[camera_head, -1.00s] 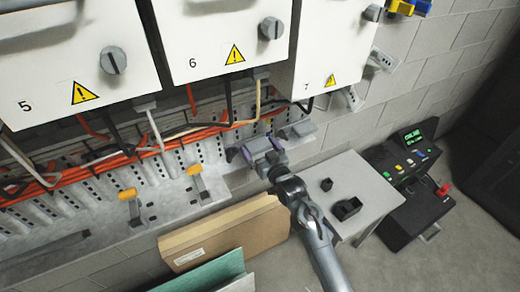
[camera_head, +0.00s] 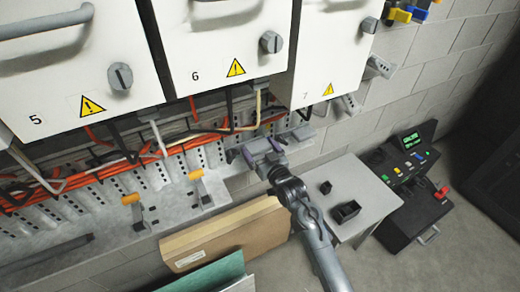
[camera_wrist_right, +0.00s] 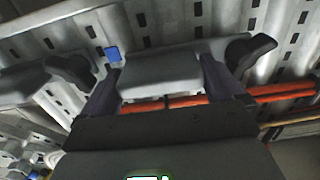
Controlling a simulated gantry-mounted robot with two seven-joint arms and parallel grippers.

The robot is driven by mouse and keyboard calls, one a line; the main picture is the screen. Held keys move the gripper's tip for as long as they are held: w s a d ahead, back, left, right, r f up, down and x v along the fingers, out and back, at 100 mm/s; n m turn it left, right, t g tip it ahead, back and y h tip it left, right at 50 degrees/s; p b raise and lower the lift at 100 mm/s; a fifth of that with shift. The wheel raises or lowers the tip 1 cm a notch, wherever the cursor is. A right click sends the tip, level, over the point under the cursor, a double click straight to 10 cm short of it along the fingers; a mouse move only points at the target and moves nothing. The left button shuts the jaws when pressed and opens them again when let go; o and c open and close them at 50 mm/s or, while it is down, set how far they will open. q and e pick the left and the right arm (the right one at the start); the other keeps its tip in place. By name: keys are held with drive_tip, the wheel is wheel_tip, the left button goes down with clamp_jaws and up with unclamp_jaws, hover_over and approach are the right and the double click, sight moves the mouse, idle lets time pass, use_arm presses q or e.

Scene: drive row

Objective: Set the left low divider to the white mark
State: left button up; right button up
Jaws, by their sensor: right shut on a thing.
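My right gripper (camera_head: 258,150) is at the right end of the slotted metal rail under cabinets 6 and 7. In the right wrist view its two dark fingers (camera_wrist_right: 160,85) are shut on a grey block (camera_wrist_right: 158,72), one on each side. The block lies against the slotted metal. I cannot tell for sure whether this block is the left low divider. A blue mark (camera_wrist_right: 112,53) shows just left of the block. I cannot make out a white mark in either view. My left gripper is not in view.
Orange and dark cables (camera_head: 90,170) run along the rail. Two yellow-tipped levers (camera_head: 196,175) stand on the ledge to the left. A cardboard box (camera_head: 225,235) leans below. A grey table (camera_head: 365,195) and a black control box (camera_head: 405,170) stand to the right.

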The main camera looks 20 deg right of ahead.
drive_tip(key=shift+r+p, duration=0.35)
drive_tip(key=shift+r, duration=0.45)
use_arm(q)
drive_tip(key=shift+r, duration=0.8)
use_arm(e)
drive_tip(key=shift+f, duration=0.1)
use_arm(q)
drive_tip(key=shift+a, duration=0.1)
use_arm(e)
drive_tip(key=o, duration=1.1)
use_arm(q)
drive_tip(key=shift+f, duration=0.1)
use_arm(e)
drive_tip(key=shift+s, duration=0.1)
use_arm(q)
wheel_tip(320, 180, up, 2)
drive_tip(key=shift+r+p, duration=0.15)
drive_tip(key=shift+p, duration=0.85)
use_arm(e)
drive_tip(key=s, duration=0.3)
drive_tip(key=s+d, duration=0.1)
drive_tip(key=s, duration=0.6)
drive_tip(key=shift+s+d, duration=0.2)
drive_tip(key=shift+s, duration=0.1)
